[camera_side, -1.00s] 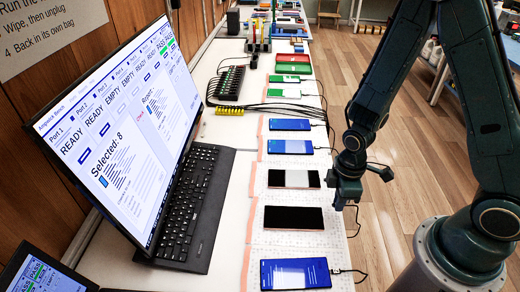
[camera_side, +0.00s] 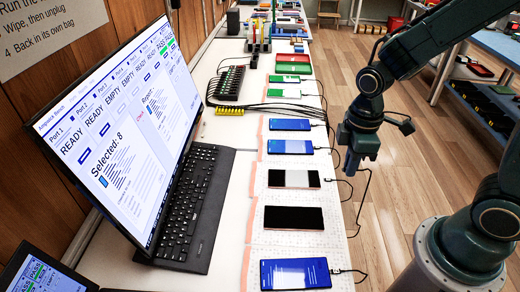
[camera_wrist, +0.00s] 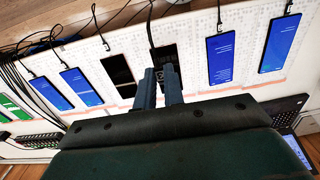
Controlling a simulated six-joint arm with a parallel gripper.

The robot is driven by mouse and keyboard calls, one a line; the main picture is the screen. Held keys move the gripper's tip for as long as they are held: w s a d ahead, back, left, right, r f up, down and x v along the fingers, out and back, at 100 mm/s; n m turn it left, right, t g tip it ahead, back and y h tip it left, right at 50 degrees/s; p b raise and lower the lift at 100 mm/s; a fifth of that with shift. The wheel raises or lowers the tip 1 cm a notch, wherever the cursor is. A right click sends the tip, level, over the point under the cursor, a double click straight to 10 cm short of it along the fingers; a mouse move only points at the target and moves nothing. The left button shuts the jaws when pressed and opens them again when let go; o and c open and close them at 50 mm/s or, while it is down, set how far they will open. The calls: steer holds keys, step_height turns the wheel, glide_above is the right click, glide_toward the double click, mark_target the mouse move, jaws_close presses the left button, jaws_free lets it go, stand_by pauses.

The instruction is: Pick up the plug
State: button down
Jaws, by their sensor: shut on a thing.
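My gripper (camera_side: 352,172) is shut on the plug and hangs above the right edge of the long table in the side view. The plug itself is mostly hidden by the jaws. Its black cable (camera_side: 358,212) loops down from the gripper. In the wrist view my fingers (camera_wrist: 160,72) point at a dark phone, and the cable (camera_wrist: 151,25) runs from the top of the picture down towards them. A dark phone with a pink rim (camera_side: 294,217) lies on the table, left of and below the gripper in the side view. No cable shows at its end.
A black charging hub (camera_side: 230,83) sits further back. Open floor lies right of the table.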

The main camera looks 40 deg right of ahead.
steer(key=shift+r, duration=0.6)
steer(key=shift+f, duration=0.15)
steer(key=shift+d+f, duration=0.15)
steer(key=shift+f, duration=2.05)
steer(key=shift+d+f, duration=0.2)
steer(key=shift+f, duration=2)
steer(key=shift+d+f, duration=0.15)
steer(key=shift+f, duration=2.05)
steer(key=shift+s+d+f, duration=0.1)
steer(key=shift+s+f, duration=0.1)
steer(key=shift+f, duration=0.45)
steer(key=shift+s+f, duration=0.25)
steer(key=shift+f, duration=0.4)
steer(key=shift+s+d+f, duration=0.1)
steer(key=shift+s+f, duration=0.1)
steer(key=shift+f, duration=0.45)
steer(key=shift+w+a+f, duration=0.1)
steer(key=shift+a+f, duration=0.05)
steer(key=shift+f, duration=0.1)
